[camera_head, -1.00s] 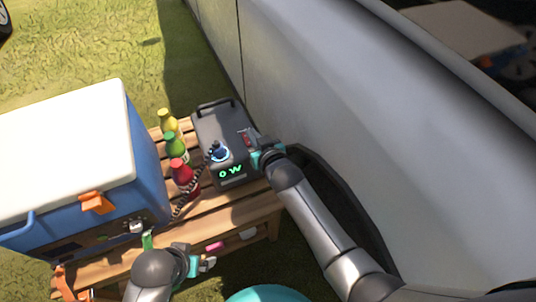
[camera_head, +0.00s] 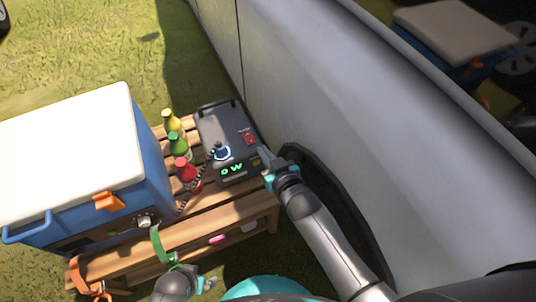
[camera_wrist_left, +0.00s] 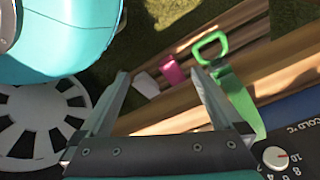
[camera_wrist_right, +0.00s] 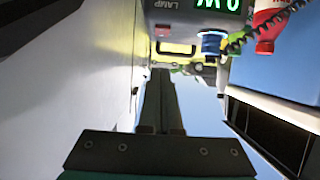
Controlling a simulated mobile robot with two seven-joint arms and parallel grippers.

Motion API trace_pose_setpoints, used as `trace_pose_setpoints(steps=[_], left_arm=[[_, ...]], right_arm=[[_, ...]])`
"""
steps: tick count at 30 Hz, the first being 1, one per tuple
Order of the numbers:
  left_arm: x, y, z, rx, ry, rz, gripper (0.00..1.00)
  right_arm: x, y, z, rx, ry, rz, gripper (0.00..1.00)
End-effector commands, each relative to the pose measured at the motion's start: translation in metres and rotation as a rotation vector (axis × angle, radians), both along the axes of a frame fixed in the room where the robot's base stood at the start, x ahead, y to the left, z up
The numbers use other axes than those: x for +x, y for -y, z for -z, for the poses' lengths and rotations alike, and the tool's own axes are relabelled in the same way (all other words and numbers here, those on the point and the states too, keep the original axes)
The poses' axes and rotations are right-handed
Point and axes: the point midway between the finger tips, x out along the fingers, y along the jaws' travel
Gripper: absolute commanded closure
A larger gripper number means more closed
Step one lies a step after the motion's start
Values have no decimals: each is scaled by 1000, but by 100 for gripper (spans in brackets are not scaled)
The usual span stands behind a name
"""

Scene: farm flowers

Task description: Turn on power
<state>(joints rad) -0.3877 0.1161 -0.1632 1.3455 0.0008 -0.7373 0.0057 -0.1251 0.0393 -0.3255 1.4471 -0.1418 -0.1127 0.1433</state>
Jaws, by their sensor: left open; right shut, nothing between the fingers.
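A dark grey power box (camera_head: 222,121) stands on the wooden slatted table beside the vehicle. Its front display (camera_head: 231,169) glows green and reads 0 W. My right gripper (camera_head: 266,158) is shut and empty, close to the box's front right corner. In the right wrist view its fingers (camera_wrist_right: 160,76) point towards the box's underside-up image, with a LAMP label and small red button (camera_wrist_right: 163,31). My left gripper (camera_wrist_left: 158,74) is open and empty near the table's front edge.
A blue cooler (camera_head: 154,155) with a white lid and front dial (camera_head: 145,221) stands left. Red (camera_head: 186,173), green (camera_head: 178,145) and yellow (camera_head: 171,123) bottles stand between it and the box. The vehicle side (camera_head: 330,90) closes off the right.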

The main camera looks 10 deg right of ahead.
Motion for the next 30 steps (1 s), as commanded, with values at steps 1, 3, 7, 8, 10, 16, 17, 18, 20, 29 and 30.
trace_pose_setpoints(steps=[1,3,7,8,10,16,17,18,20,29,30], left_arm=[[-3,-2,2,3,-3,0,0],[-5,-4,5,5,-2,1,0],[-8,-7,9,8,-1,1,0],[-9,-8,10,8,-2,1,0],[-10,-8,11,9,0,1,0],[-10,-9,12,9,0,1,0],[-10,-9,12,9,0,2,0],[-10,-9,12,9,0,1,0],[-10,-9,12,9,0,1,0],[-10,-9,12,9,0,1,0],[-10,-9,12,9,0,1,0]], right_arm=[[-5,2,-1,-1,-3,0,100],[-10,3,-2,0,-2,1,100],[-17,6,-2,1,-1,0,100],[-17,6,-2,0,-1,0,100],[-19,6,-3,0,0,0,100],[-20,7,-2,0,0,0,100],[-19,6,-2,0,0,0,100],[-19,6,-2,0,0,0,100],[-19,6,-2,0,0,0,100],[-20,7,-1,-2,-6,1,100],[-22,9,3,-6,-18,4,100]])
